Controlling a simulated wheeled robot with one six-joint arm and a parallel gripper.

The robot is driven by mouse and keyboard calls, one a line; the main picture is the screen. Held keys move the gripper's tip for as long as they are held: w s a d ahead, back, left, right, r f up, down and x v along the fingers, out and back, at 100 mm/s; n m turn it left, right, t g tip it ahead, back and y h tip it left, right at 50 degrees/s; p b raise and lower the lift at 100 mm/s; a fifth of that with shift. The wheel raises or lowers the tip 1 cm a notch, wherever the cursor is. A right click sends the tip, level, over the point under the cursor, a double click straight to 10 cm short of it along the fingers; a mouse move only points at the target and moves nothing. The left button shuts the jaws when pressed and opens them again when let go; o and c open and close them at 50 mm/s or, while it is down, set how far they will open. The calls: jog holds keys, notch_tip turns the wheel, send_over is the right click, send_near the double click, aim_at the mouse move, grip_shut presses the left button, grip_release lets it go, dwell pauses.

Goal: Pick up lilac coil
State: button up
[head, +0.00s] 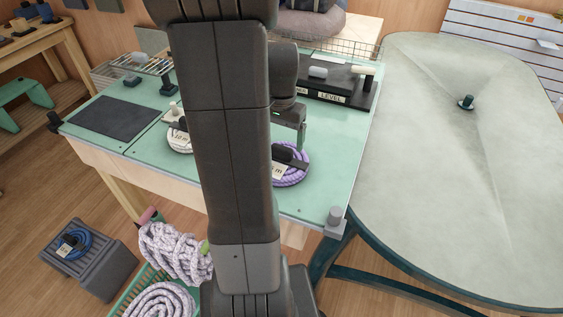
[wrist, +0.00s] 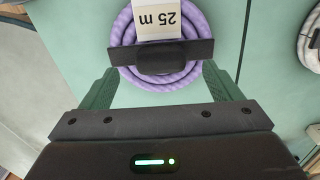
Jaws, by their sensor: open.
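The lilac coil (head: 291,176) lies on the green bench top, right of my arm in the head view. It has a black band and a white tag. In the wrist view the lilac coil (wrist: 190,24) lies ahead of my gripper (wrist: 160,85), with the tag reading "25 m" upside down and a black clasp (wrist: 161,56) across its near side. My gripper is open, with a green finger on each side of the coil's near part and the clasp between them. I cannot tell how high the fingertips are above the bench. In the head view my arm hides part of the bench.
A white coil (head: 179,138) lies left of the lilac one, partly behind my arm. A black stand marked "LEVEL" (head: 330,95) is at the back of the bench. A grey knob (head: 335,216) sits at the front right corner. A large pale table (head: 470,150) stands to the right.

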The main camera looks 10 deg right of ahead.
aim_at(282, 147)
jog(key=shift+w+f, duration=0.2)
jog(key=shift+f, duration=0.1)
jog(key=shift+d+f, duration=0.1)
jog(key=shift+f, duration=2.25)
jog(key=c, duration=1.3)
